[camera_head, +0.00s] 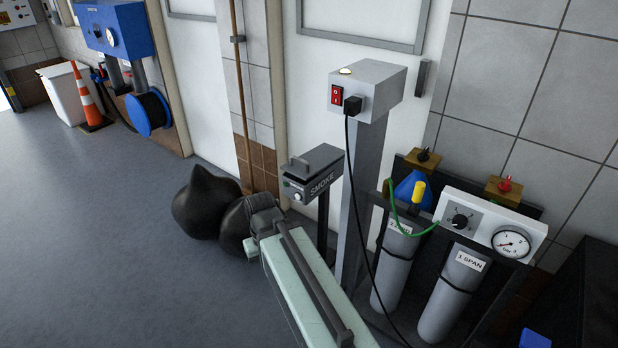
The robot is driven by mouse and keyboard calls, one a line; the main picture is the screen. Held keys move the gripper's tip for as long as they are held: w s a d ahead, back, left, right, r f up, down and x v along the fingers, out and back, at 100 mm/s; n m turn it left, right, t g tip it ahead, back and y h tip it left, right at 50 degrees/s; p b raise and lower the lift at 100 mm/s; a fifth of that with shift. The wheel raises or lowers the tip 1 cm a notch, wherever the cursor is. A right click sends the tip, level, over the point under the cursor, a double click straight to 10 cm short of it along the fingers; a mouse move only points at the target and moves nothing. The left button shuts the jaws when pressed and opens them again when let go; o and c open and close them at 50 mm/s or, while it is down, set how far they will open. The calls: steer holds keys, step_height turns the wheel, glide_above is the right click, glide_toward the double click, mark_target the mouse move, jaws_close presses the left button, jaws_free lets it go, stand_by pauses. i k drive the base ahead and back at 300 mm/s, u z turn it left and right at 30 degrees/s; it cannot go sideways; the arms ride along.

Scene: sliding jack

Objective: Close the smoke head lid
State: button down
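The smoke head (309,190) is a small grey box on a dark post, left of the middle post, with the word SMOKE on its side and a knob and green light on its front. Its dark flat lid (322,160) lies over the top, with a raised handle on its left part. A thin dark line runs between lid and box; I cannot tell whether the lid is fully down. My pale green arm reaches up from the bottom, its dark joint in front of and below the smoke head. I cannot make out my gripper's fingers.
A grey post with a switch box (375,84) and hanging black cable stands right of the smoke head. Gas cylinders (398,262) with a gauge panel (490,225) stand further right. Black bags (203,200) lie on the left. The floor at far left is open.

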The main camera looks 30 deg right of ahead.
mark_target(304, 166)
steer(key=k, duration=0.55)
steer(key=u, duration=0.6)
steer(key=i, duration=1.2)
steer(key=u, duration=0.6)
steer(key=k, duration=0.35)
steer(key=u, duration=0.2)
steer(key=i, duration=0.4)
